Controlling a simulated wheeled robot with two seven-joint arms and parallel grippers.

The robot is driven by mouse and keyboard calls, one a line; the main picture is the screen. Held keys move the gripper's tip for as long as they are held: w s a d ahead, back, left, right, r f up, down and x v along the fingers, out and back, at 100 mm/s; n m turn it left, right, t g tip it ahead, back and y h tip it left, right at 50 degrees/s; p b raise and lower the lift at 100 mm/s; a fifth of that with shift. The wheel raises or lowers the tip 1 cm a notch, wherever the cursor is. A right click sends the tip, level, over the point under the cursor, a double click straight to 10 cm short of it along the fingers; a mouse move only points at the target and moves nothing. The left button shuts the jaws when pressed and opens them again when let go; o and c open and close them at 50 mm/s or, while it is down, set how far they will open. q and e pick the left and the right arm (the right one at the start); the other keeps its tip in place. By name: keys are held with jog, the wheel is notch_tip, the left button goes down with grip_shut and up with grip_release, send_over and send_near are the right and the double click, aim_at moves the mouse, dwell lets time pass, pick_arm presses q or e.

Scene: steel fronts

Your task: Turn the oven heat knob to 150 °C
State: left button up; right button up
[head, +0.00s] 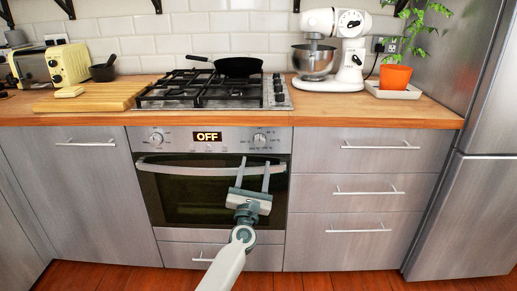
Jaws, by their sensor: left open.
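The oven (178,199) is built into the steel fronts, its door shut. Its panel has a right knob (259,138) and a left knob (156,138), each with small printed marks around it that are too small to read. The display (208,136) between them reads OFF. My left gripper (254,164) is open and empty in front of the oven door's upper right part, its two fingers pointing up. The fingertips show just below the right knob in the picture, apart from it. My right gripper is not in view.
The oven door handle (185,171) runs across behind my left gripper's fingers. A hob (190,92) with a black pan (238,67) is above on the wooden counter (440,108). Drawers with bar handles (380,146) are to the right. The floor in front is clear.

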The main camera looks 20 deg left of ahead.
aim_at(259, 144)
pick_arm(q)
jog(key=b+x, duration=0.1)
jog(key=x, duration=0.6)
jog(key=shift+w, duration=0.25)
jog(key=shift+w+a+r, duration=0.15)
jog(key=shift+w+r, duration=0.1)
jog(key=shift+w, duration=0.2)
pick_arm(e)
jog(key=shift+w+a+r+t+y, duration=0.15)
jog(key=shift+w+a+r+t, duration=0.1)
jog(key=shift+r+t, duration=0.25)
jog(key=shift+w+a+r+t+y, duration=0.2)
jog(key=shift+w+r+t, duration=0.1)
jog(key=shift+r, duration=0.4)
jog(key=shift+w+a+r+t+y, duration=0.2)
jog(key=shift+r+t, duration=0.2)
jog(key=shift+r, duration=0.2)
pick_arm(q)
jog(key=c, duration=1)
jog(key=shift+c, duration=0.2)
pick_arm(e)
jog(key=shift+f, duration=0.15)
